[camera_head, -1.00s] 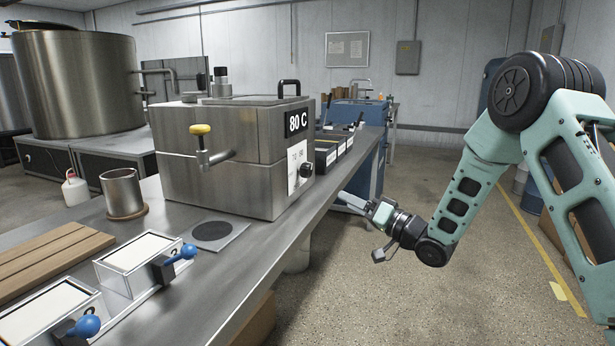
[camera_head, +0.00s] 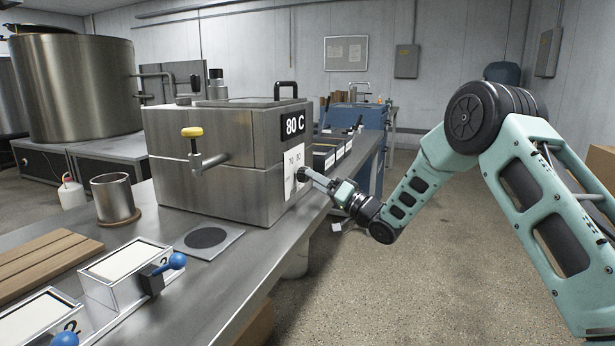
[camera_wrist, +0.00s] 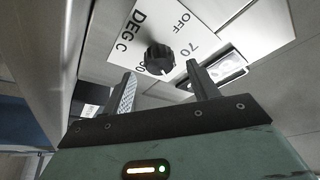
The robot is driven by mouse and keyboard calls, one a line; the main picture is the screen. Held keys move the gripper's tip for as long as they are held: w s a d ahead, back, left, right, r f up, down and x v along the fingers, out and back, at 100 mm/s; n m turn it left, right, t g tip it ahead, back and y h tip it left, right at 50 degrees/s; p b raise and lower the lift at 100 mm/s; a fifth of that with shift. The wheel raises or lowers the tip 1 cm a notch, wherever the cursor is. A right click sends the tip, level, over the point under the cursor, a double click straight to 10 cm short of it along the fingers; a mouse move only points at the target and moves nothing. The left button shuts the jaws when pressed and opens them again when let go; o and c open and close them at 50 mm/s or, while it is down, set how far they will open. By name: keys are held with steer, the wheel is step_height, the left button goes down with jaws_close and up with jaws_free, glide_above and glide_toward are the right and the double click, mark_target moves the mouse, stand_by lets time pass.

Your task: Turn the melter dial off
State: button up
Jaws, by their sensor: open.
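The melter (camera_head: 225,160) is a steel box with an "80 C" sign, standing on the steel bench. Its black ribbed dial (camera_wrist: 160,58) sits on a white plate (camera_wrist: 125,32) marked OFF, 70 and DEG C in the wrist view; a further number is partly covered. In the head view the plate (camera_head: 294,168) shows, but the gripper hides most of the dial. My gripper (camera_wrist: 162,76) is open and empty, its fingers pointing at the dial, one to each side of it in the picture. I cannot tell whether they touch it or which mark it points to.
A yellow-handled tap (camera_head: 193,133) juts from the melter's front. A dark round pad (camera_head: 206,238), a steel cup (camera_head: 115,198) and blue-knobbed trays (camera_head: 130,272) stand on the bench.

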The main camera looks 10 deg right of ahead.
mark_target(302, 175)
steer(key=shift+x, duration=2)
steer(key=c, duration=1)
steer(key=shift+f+n+b, duration=0.1)
steer(key=shift+n+b, duration=0.2)
steer(key=shift+b, duration=0.05)
